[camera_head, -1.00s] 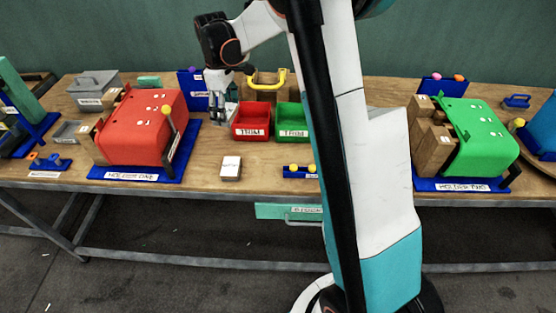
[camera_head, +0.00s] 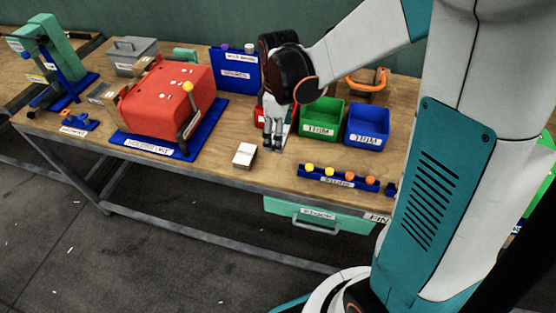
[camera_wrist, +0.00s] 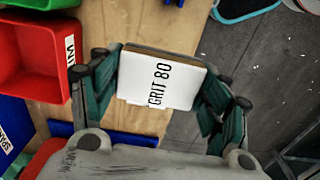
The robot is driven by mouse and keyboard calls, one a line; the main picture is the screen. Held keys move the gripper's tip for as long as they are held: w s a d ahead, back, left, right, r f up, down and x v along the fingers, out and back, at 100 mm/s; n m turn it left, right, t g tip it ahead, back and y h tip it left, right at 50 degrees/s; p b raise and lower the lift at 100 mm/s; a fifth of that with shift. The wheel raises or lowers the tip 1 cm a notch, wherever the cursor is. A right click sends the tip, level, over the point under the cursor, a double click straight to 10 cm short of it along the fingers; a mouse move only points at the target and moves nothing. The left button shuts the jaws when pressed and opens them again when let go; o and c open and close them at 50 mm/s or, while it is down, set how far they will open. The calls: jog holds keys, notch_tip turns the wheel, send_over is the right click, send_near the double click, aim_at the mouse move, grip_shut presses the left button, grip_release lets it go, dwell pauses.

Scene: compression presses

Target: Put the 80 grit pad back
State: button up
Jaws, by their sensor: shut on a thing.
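The 80 grit pad (camera_wrist: 150,88) shows in the wrist view as a white-faced block with a brown edge and the label "GRIT 80". It lies between the two fingers of my gripper (camera_head: 273,147), which are shut on it. In the head view my gripper points down above the table in front of the red bin (camera_head: 259,117), and the pad is hard to make out there. A white-topped block (camera_head: 244,153) with brown sides sits on the table just left of and below my fingers; its label is too small to read.
A green bin (camera_head: 320,131) and a blue bin (camera_head: 366,140) stand right of my gripper. A red press (camera_head: 168,98) on a blue base is at left. A blue rack (camera_head: 337,180) with coloured knobs lies near the front edge. A teal drawer (camera_head: 290,213) hangs below.

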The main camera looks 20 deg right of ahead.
aim_at(278, 166)
notch_tip(278, 166, down, 12)
jog(key=b, duration=0.3)
jog(key=shift+r, duration=0.2)
jog(key=shift+f+b, duration=0.15)
jog(key=shift+b, duration=0.15)
jog(key=o, duration=1.3)
